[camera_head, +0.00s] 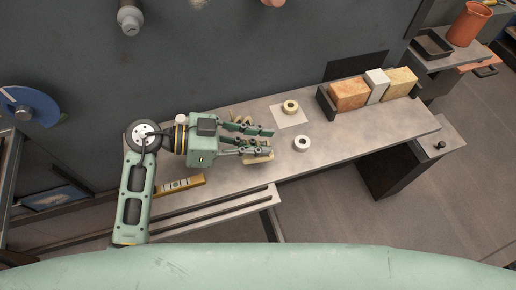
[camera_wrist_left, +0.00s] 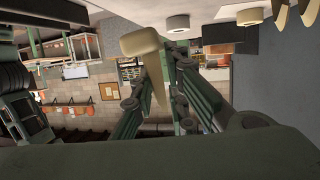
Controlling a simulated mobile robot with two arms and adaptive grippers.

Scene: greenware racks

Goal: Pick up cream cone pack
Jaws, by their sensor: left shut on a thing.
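The cream cone pack (camera_head: 262,157) is at the fingers of my left gripper (camera_head: 262,141) over the bench, partly hidden by them in the head view. In the left wrist view the cream cone pack (camera_wrist_left: 143,42) shows as a rounded bar with a pointed piece running down between the fingers. My left gripper (camera_wrist_left: 165,95) is shut on it. I cannot tell whether the pack still touches the bench. My right gripper is in neither view.
On the grey bench (camera_head: 350,148), a cream ring (camera_head: 290,107) sits on a pale square and a white ring (camera_head: 302,143) lies nearby. A dark holder with an orange block (camera_head: 349,94), white block (camera_head: 377,85) and yellowish block (camera_head: 400,82) stands right. A yellow level (camera_head: 180,186) lies near my arm.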

